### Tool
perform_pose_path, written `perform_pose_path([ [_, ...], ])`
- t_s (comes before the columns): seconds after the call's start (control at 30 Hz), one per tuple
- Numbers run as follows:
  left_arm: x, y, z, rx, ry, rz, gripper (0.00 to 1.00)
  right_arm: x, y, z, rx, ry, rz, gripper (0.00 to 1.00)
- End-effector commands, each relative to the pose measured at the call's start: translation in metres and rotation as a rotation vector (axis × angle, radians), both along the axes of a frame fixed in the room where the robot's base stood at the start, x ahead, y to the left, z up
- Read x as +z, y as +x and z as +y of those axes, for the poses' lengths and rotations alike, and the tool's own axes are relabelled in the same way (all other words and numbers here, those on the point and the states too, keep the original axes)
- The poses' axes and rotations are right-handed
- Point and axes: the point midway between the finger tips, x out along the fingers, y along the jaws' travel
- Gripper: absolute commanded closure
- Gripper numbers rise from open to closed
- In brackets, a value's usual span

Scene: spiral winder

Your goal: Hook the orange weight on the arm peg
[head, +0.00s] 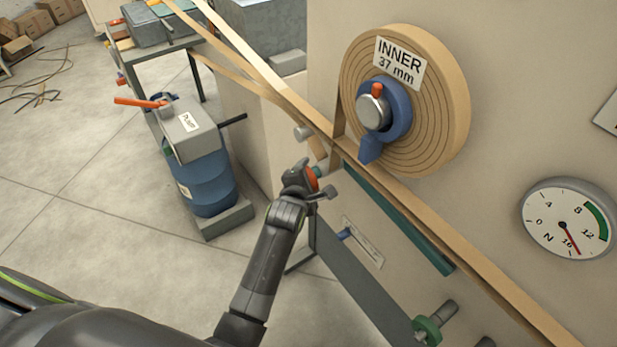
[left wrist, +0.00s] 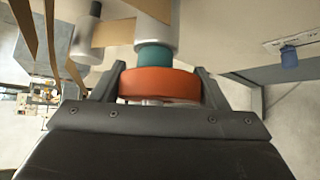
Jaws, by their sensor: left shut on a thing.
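My left gripper (head: 310,186) is shut on the orange weight (head: 312,179). In the left wrist view, the orange weight (left wrist: 160,84) is a thick disc seen edge-on between the two fingers of my left gripper (left wrist: 160,88). A teal collar (left wrist: 155,57) and a grey cylinder (left wrist: 155,38), which look like the arm peg, stand right behind the disc. The disc appears close to or against the teal part; I cannot tell whether it is around it. In the head view the teal part (head: 321,170) shows just past the weight. My right gripper is not in view.
A tan strip runs diagonally past the wound roll (head: 440,110) labelled INNER 37 mm. A teal bar (head: 400,222) lies below the strip. A green ring (head: 428,330) sits on a lower peg. The dial (head: 567,222) has a red needle near 16. A blue pump drum (head: 205,185) stands left.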

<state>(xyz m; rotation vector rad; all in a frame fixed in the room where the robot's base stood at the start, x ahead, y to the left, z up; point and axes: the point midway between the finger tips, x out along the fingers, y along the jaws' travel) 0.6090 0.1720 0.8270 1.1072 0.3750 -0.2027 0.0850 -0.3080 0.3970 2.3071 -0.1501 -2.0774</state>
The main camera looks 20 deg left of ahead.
Motion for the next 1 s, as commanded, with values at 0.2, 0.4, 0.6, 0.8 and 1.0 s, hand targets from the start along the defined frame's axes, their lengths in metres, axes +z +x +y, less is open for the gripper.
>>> perform_pose_path([
  [0.2, -0.009, 0.000, 0.000, 0.000, 0.000, -0.002, 0.89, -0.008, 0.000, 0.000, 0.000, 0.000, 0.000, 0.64],
  [0.4, -0.017, 0.000, 0.000, 0.000, -0.001, -0.003, 0.89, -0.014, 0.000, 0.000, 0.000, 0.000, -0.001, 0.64],
  [0.6, -0.025, 0.000, 0.000, 0.000, -0.001, -0.002, 0.89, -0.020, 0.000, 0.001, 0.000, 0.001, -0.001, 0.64],
  [0.8, -0.033, 0.000, 0.000, 0.000, -0.001, -0.001, 0.89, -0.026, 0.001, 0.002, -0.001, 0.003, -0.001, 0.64],
  [1.0, -0.041, 0.000, 0.000, 0.000, -0.001, 0.000, 0.89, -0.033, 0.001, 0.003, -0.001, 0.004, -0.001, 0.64],
])
